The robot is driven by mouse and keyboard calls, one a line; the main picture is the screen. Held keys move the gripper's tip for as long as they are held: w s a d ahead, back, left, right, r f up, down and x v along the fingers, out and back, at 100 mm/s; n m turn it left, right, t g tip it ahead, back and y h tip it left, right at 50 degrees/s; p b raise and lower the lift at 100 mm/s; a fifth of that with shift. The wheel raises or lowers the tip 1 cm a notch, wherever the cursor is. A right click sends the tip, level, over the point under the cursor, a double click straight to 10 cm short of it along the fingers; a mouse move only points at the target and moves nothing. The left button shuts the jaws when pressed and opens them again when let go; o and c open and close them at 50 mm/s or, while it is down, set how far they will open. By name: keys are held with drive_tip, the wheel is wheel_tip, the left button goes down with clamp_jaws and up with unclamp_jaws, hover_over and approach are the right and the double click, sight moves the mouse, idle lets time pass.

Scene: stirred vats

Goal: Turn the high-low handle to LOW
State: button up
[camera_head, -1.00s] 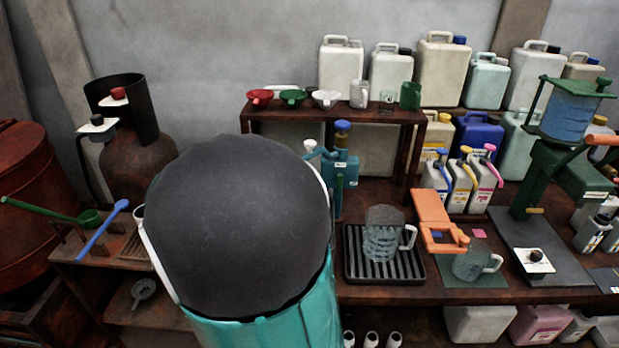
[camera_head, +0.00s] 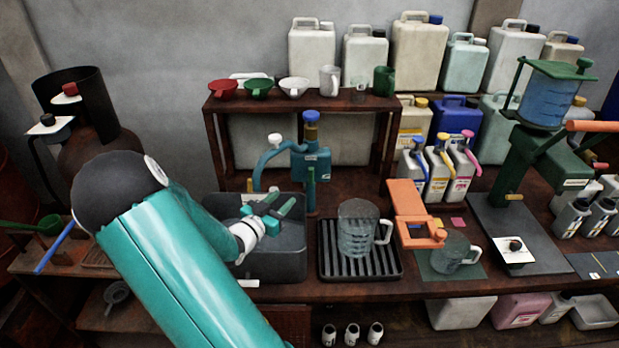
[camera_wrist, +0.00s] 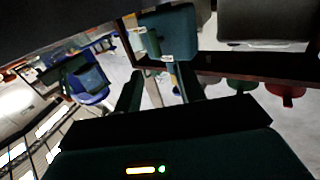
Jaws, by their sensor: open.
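My gripper (camera_head: 279,203) is open and empty, just above the dark grey basin, left of the teal tap unit (camera_head: 311,160). In the wrist view my gripper (camera_wrist: 160,68) has its two dark green fingers spread apart. The teal unit (camera_wrist: 172,32) shows just beyond them, seen from a turned angle. The unit has a blue-capped top, a curved spout at left and a small green upright lever (camera_head: 311,188) at its front. A small white label is on it, too small to read. I cannot tell which part is the high-low handle or how it is set.
The basin (camera_head: 290,268) lies below my gripper. To its right are a ribbed black tray (camera_head: 390,272) with a clear mug (camera_head: 357,230), and an orange stand (camera_head: 408,200). A wooden shelf (camera_head: 215,160) with funnels and cups stands behind the tap.

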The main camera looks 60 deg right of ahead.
sight(309, 177)
drive_tip(key=d, duration=0.4)
drive_tip(key=s+d, duration=0.1)
drive_tip(key=d, duration=0.3)
drive_tip(key=s+d, duration=0.1)
drive_tip(key=d, duration=0.3)
drive_tip(key=shift+s, duration=0.15)
clamp_jaws()
